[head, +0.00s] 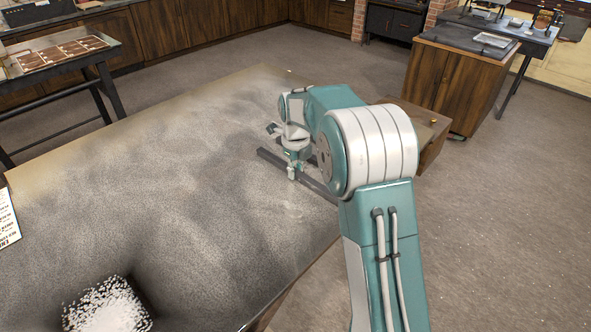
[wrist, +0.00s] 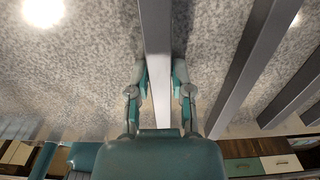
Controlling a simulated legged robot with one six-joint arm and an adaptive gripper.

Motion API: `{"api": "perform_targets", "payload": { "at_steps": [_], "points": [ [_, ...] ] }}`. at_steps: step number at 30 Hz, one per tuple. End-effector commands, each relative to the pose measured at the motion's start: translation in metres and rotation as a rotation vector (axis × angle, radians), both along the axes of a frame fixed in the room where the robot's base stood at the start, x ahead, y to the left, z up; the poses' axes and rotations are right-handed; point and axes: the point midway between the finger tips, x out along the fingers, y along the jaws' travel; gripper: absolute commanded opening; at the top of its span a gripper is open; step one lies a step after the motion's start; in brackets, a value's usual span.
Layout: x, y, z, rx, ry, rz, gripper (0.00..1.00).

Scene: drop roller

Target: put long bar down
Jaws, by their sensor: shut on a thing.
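The long bar (head: 273,158) is dark and narrow in the head view, over the far right part of the dusty table (head: 170,150). Its right part runs behind my arm. My gripper (head: 292,168) is at the bar, near the table's right side. In the wrist view a straight grey bar (wrist: 157,45) runs up between the two fingers of my gripper (wrist: 160,82), which are shut on it. I cannot tell whether the bar touches the tabletop or is just above it.
A dark square with white bits (head: 108,308) lies at the table's near left. A printed card (head: 6,217) is at the left edge. The middle of the table is clear. A wooden cabinet (head: 455,85) stands beyond. Several grey beams (wrist: 250,65) show right in the wrist view.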

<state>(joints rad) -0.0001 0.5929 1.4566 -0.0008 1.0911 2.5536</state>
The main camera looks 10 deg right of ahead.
Motion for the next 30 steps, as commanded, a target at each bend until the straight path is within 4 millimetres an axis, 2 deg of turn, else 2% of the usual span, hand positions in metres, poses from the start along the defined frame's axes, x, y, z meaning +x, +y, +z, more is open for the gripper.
{"api": "perform_targets", "payload": {
  "at_steps": [2, 3, 5, 6, 16, 19, 23, 30],
  "points": [
    [0.001, 0.0, 0.001, 0.0, -0.004, 0.0, 0.0],
    [0.0, 0.0, -0.002, -0.001, 0.001, 0.0, 0.33],
    [0.0, 0.0, -0.001, 0.0, 0.0, 0.0, 0.59],
    [0.0, 0.0, -0.001, -0.001, 0.001, 0.0, 0.63],
    [0.0, 0.0, -0.001, 0.0, 0.0, 0.0, 0.63],
    [0.001, 0.0, 0.005, 0.0, -0.001, 0.0, 0.63],
    [0.001, 0.0, 0.025, 0.0, -0.004, 0.0, 0.63],
    [0.001, 0.0, 0.076, 0.0, -0.004, 0.0, 0.63]
  ]
}}
